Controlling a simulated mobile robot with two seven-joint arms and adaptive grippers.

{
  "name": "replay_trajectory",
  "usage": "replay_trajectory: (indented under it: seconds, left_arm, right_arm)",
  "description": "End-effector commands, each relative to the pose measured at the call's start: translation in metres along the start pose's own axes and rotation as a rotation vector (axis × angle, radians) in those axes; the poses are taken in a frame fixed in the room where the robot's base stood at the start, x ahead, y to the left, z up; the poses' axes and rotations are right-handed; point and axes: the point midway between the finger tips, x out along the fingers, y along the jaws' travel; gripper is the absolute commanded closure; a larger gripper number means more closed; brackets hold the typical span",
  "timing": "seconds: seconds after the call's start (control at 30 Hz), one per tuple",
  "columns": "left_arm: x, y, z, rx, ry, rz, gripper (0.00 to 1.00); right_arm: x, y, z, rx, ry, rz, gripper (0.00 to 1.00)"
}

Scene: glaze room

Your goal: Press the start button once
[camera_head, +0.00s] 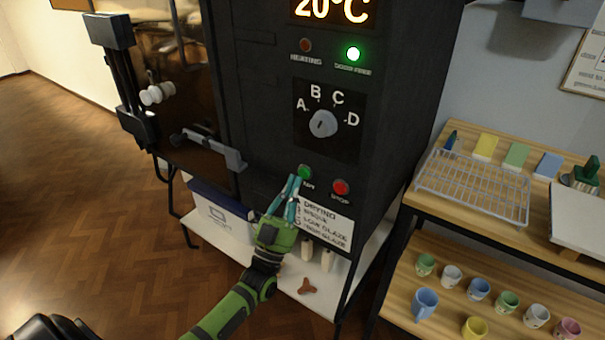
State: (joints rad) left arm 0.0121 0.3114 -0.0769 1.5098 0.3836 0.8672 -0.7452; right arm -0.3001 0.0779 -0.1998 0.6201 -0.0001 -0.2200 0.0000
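The green start button (304,172) is on the lower front of the black kiln (262,120), left of the red stop button (341,187). My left gripper (295,179) is just below and left of the start button. Its two teal fingers come together at the tips, and nothing shows between them. The tips overlap the button's lower left edge in the picture; whether they touch it I cannot tell. The button's label is partly covered by the fingers. My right gripper is not in view.
Above the buttons are a dial (323,123) marked A to D, a lit green lamp (353,54), an unlit lamp and a 20°C display (332,10). A printed card (322,222) is below. A wooden shelf (400,290) with cups and a wire rack (473,187) stands right.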

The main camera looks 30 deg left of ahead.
Motion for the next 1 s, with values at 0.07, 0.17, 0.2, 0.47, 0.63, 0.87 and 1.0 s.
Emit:
replay_trajectory:
  seconds: [0.07, 0.17, 0.2, 0.47, 0.63, 0.87, 1.0]
  left_arm:
    - [-0.0001, 0.0000, 0.0000, 0.000, 0.000, 0.000, 1.00]
    - [-0.0001, 0.0000, 0.0000, 0.000, 0.000, 0.000, 1.00]
    - [-0.0001, 0.0000, 0.0000, 0.000, 0.000, 0.000, 1.00]
    - [0.0000, 0.0001, 0.0001, 0.000, 0.000, 0.000, 1.00]
    - [0.0022, 0.0023, 0.0025, 0.000, 0.000, -0.001, 1.00]
    - [0.0061, 0.0043, 0.0047, 0.000, -0.001, 0.000, 1.00]
    - [0.0060, 0.0042, 0.0045, 0.000, -0.001, 0.000, 1.00]
  right_arm:
    - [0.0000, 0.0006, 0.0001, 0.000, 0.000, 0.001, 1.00]
    - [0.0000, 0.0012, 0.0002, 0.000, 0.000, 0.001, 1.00]
    - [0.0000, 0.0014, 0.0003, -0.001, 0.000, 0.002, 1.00]
    - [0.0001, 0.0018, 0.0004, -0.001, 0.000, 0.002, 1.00]
    - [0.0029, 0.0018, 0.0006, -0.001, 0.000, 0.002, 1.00]
    - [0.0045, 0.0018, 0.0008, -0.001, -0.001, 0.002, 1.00]
    - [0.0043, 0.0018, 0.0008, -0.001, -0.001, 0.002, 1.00]
